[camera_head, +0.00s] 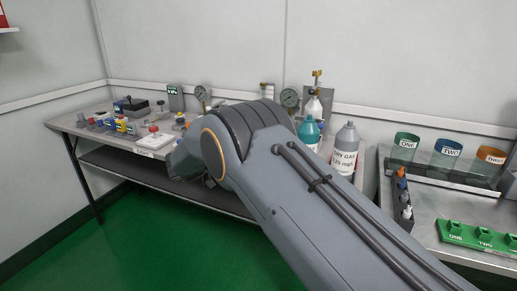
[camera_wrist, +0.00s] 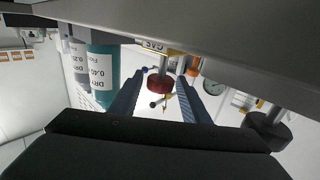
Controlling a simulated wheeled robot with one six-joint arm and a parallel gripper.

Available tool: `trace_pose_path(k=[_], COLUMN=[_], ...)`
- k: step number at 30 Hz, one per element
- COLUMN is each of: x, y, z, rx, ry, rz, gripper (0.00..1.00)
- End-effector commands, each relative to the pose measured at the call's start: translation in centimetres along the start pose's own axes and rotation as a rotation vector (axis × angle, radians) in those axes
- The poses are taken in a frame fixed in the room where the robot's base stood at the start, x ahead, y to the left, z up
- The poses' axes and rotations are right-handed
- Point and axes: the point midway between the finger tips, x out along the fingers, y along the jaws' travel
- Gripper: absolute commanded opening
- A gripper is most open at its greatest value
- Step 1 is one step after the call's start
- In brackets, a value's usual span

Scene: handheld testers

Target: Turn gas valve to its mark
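In the wrist view, which looks upside down, a red round knob (camera_wrist: 159,86) sits below a small plate with an upside-down label (camera_wrist: 153,45) that seems to read "GAS". I take this knob as the gas valve. My gripper (camera_wrist: 159,76) is open, with one blue finger on each side of the knob. A narrow gap seems to show between each finger and the knob; I see no clear contact. No mark for the valve can be made out.
A teal bottle (camera_wrist: 103,75) stands left of my fingers in the wrist view; a black knob (camera_wrist: 268,128) is at right.

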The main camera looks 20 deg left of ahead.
Motion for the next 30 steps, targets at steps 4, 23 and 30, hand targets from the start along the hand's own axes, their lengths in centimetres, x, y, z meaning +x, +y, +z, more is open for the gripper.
trace_pose_path(k=[4,23,30], x=[0.0,-5.2,-7.8], y=[0.0,-0.1,0.0], z=[0.0,0.1,0.1], rx=[0.000,0.000,0.000], ry=[0.000,0.000,0.000], rz=[0.000,-0.003,0.000], gripper=[0.48,0.48,0.48])
